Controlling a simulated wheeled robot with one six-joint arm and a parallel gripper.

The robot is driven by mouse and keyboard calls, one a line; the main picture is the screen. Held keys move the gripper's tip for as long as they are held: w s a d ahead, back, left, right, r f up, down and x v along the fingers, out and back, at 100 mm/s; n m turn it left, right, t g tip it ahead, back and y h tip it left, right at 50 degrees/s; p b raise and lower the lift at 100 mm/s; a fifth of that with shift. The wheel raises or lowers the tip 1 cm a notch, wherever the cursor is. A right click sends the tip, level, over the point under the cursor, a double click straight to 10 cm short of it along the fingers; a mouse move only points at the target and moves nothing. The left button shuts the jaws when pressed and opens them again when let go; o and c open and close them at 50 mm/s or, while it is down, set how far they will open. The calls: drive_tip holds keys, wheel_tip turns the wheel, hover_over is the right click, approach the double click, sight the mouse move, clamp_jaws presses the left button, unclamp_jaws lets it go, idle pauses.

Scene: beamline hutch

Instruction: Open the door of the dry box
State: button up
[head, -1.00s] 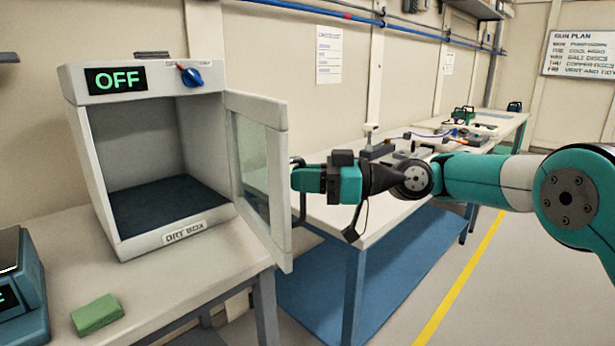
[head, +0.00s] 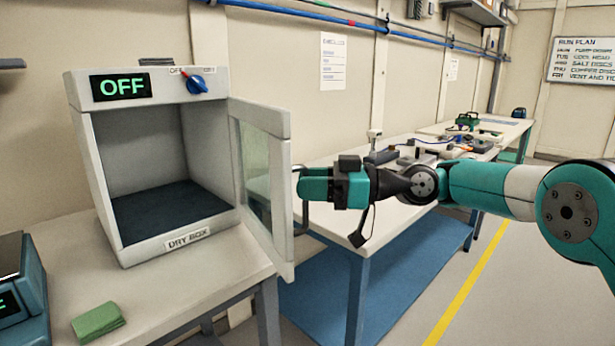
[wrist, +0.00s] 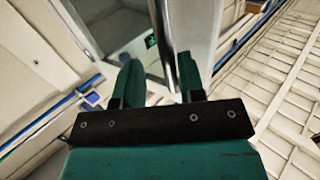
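The dry box (head: 152,256) is a white cabinet on the left bench, with its dark interior visible. Its door (head: 281,190), with a glass pane, stands swung wide open at the right side of the box. A dark bar handle (head: 302,218) is on the door's outer face near its free edge. My gripper (head: 302,185) is at this handle, coming from the right; its fingertips are partly hidden there. In the wrist view, the two green fingers (wrist: 158,78) are apart, with a grey bar between them, nearer the right finger. Firm contact cannot be made out.
A green sponge (head: 98,321) and a scale (head: 20,285) are on the left bench (head: 190,300). A long bench (head: 345,225) with several items stands behind my arm. The box has an OFF display (head: 121,86) and a blue knob (head: 196,84). Floor is clear at right.

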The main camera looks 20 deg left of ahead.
wheel_tip(320, 180, up, 20)
drive_tip(key=p, duration=0.6)
